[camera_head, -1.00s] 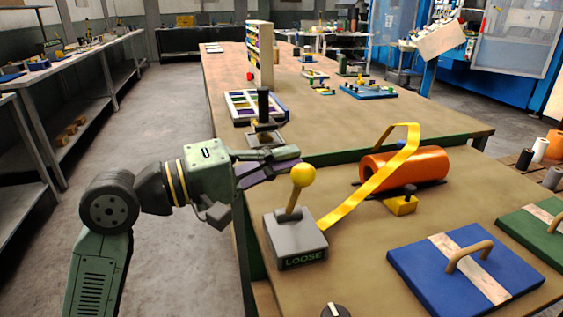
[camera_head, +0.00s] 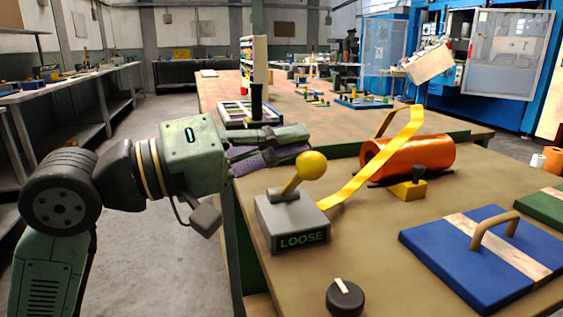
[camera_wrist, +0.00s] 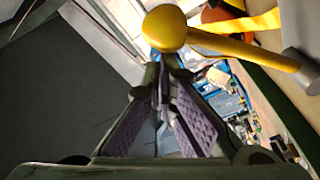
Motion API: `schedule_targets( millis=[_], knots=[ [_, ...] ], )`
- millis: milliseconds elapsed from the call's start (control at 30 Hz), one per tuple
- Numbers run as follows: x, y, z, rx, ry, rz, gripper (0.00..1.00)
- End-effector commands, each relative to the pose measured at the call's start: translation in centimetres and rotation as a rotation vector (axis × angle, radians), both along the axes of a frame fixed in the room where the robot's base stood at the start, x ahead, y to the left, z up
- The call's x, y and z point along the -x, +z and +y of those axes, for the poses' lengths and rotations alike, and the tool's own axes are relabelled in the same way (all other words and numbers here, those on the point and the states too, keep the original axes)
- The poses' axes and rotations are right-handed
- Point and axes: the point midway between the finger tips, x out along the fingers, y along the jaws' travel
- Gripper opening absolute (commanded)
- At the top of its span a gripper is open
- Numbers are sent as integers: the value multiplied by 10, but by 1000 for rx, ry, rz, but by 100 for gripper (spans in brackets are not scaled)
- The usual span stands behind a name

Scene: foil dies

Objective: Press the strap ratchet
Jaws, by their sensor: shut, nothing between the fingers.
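The strap ratchet is a grey box (camera_head: 266,226) near the left edge of the bench, with "LOOSE" in green on its front. Its lever ends in a yellow ball knob (camera_head: 312,166) and leans up to the right. A yellow strap (camera_head: 385,168) runs from the box up over an orange cylinder (camera_head: 425,157). My gripper (camera_head: 305,141) is shut and empty, behind and just left of the knob. In the wrist view the knob (camera_wrist: 165,28) shows just beyond the closed fingertips (camera_wrist: 167,62); I cannot tell whether they touch it.
A black dial (camera_head: 345,298) sits at the bench's front edge. A blue board with a handle (camera_head: 470,270) lies at right, a green board (camera_head: 543,205) beyond it. A yellow block with a black knob (camera_head: 408,191) stands by the cylinder. Bare bench lies between.

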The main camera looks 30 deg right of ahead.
Motion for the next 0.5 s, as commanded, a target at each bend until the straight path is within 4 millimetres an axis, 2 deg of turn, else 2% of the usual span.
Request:
schedule_targets(
  millis=[33,500],
  knots=[
    [5,-13,1,9,-1,-36,0],
    [40,-46,10,99,-1,-382,0]
  ],
)
